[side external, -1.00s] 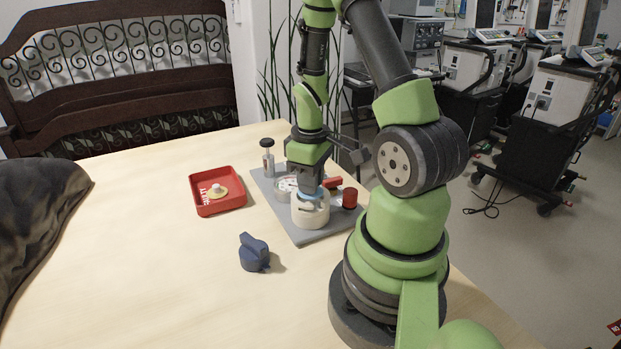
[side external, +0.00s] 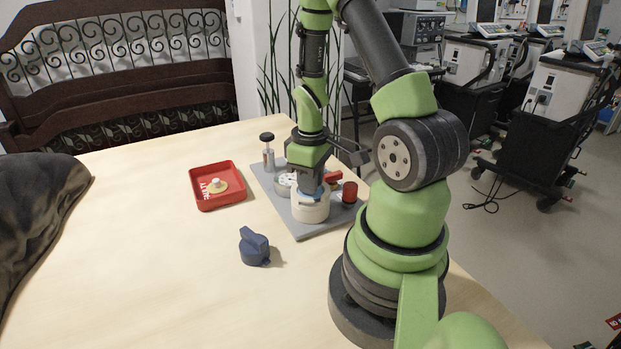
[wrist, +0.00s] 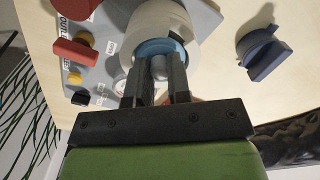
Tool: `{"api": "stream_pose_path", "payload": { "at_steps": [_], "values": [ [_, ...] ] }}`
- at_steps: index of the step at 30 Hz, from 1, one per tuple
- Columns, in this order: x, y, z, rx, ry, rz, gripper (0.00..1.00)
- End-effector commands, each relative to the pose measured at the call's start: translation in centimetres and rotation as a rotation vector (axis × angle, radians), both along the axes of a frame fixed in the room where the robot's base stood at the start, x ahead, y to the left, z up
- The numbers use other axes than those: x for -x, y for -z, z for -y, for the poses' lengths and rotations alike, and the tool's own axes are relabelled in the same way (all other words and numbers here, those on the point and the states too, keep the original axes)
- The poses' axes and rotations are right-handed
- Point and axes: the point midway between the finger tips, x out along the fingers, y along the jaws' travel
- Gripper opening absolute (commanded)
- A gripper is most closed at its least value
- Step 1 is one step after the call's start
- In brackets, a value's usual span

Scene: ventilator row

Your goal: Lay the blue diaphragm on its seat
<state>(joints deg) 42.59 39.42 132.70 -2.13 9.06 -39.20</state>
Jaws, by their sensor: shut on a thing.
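The blue diaphragm (wrist: 158,47) is a light blue disc with a small grey knob in its middle. My gripper (wrist: 160,68) is shut on the diaphragm's knob in the wrist view. The diaphragm is at the top opening of the cream round housing (side external: 311,208), which stands on the grey plate. In the side view my gripper (side external: 309,183) is right over this housing, with a sliver of blue showing below the fingers. Whether the disc rests on the seat or hangs just above it, I cannot tell; the seat itself is hidden under the disc.
A red tray (side external: 197,202) holding a yellowish disc with a white knob lies to the left. A dark blue knobbed cap (side external: 254,247) lies on the table in front. A black-topped post (side external: 267,150), red handle (side external: 333,177) and red cap (side external: 350,192) stand on the plate.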

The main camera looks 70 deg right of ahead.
Motion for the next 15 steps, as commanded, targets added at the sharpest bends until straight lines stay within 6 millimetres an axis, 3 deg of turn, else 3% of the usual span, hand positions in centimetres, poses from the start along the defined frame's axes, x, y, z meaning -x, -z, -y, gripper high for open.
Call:
{"api": "stream_pose_path", "payload": {
  "at_steps": [15],
  "values": [
    [0.02,0.69,-0.02,-0.001,0.000,-0.001,0.00]
  ]
}}
